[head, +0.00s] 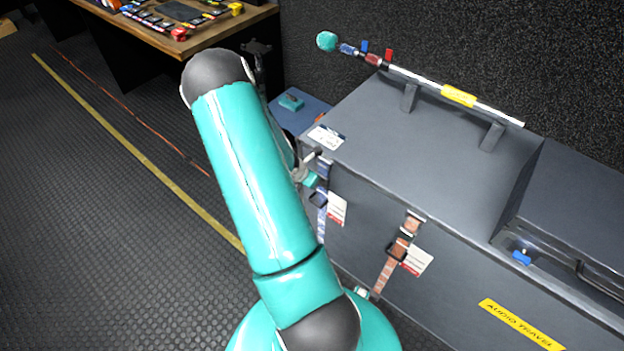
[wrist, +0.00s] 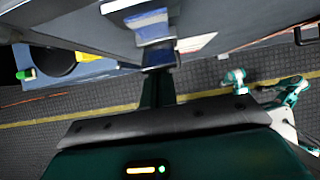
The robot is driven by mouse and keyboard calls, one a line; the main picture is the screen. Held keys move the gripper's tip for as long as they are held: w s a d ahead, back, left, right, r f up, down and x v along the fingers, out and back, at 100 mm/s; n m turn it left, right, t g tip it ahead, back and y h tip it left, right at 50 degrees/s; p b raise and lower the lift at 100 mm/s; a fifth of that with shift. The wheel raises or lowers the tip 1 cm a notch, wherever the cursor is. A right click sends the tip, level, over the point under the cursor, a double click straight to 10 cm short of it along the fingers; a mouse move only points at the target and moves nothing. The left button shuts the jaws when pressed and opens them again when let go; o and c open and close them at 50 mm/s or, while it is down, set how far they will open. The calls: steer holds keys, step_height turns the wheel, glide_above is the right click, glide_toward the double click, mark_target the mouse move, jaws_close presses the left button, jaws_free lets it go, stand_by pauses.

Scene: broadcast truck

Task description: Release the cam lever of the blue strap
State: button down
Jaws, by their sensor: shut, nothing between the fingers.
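The blue strap (head: 321,222) hangs down the left end of the grey case (head: 440,200), with a dark buckle (head: 318,200) on it and a white-and-red tag (head: 337,208) beside it. In the wrist view the strap's blue-and-white webbing (wrist: 150,24) runs into the dark buckle (wrist: 160,58). I cannot make out the cam lever apart from the buckle. My gripper (wrist: 160,88) is shut and empty, its fingers just by the buckle; I cannot tell whether they touch. In the head view my gripper (head: 308,178) is small and partly hidden by my arm.
An orange-brown strap (head: 385,272) with its own buckle and tag hangs on the case's front. A microphone boom pole (head: 420,80) rests on top. A blue surface (head: 312,108) lies behind; a wooden desk (head: 200,40) stands at the back left.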

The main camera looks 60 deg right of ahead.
steer(key=shift+s+a+r, duration=0.1)
steer(key=shift+a+r, duration=0.2)
steer(key=shift+r, duration=0.55)
